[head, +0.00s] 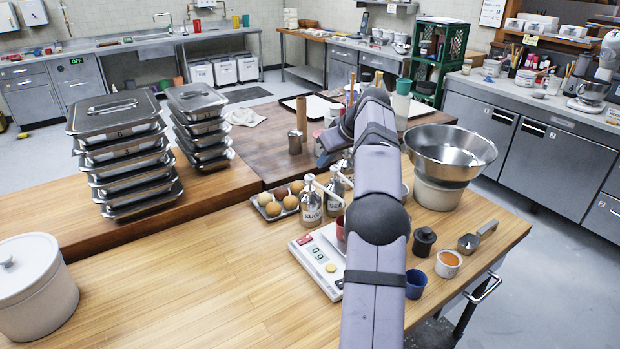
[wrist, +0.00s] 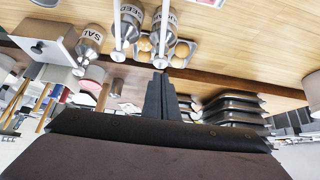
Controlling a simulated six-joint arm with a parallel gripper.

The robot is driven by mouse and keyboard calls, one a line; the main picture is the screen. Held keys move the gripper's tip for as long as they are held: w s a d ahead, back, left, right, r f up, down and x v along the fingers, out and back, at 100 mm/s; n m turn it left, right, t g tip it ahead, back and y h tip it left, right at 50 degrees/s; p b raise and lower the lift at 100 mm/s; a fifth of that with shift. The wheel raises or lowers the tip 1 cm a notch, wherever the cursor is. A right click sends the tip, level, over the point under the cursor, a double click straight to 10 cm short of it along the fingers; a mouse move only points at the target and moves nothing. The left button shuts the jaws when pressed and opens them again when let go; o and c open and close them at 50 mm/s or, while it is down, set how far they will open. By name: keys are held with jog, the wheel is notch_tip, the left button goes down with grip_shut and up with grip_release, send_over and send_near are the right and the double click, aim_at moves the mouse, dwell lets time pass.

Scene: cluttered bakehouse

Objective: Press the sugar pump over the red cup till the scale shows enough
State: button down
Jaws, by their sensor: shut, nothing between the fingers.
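In the upside-down wrist view my gripper (wrist: 160,82) is shut and empty, apart from the bottles.
A seed pump bottle (head: 336,194) stands right beside the sugar, and a salt bottle (wrist: 88,42) shows in the wrist view. A tray of round buns (head: 272,208) lies left of them. A blue cup (head: 416,284) and steel bowl (head: 450,150) stand right.

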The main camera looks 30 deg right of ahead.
aim_at(310, 176)
jog(key=shift+w+f, duration=0.1)
jog(key=shift+f, duration=0.05)
jog(key=shift+x, duration=3.3)
